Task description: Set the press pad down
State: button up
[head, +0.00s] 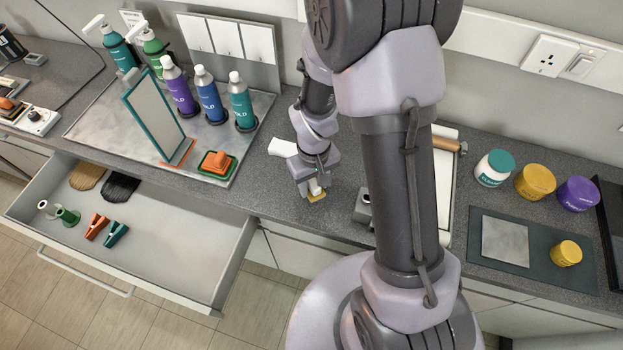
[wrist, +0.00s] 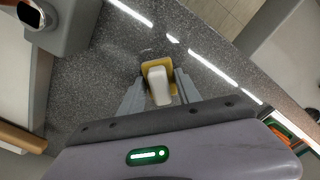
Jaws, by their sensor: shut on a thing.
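The press pad (head: 316,197) has a white block handle and a flat tan-yellow base. It also shows in the wrist view (wrist: 158,84), upper middle, between the fingers. My gripper (head: 315,187) is shut on its white handle, pointing down at the grey speckled counter (wrist: 100,75), near the counter's front edge. The pad is low over the counter; I cannot tell whether its base touches it. The fingertips show in the wrist view (wrist: 160,98), one on each side of the handle.
Left stand a metal tray (head: 110,130) with several bottles, a mirror (head: 152,115) and an orange block in a green holder (head: 230,170). An open drawer (head: 170,240) juts out front left. A grey device (head: 363,203) stands right of the pad.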

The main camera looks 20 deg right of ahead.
jog(key=shift+s+d, duration=0.1)
jog(key=shift+d, duration=0.05)
jog(key=shift+f, duration=0.1)
jog(key=o, duration=1.3)
jog(key=shift+o, duration=0.2)
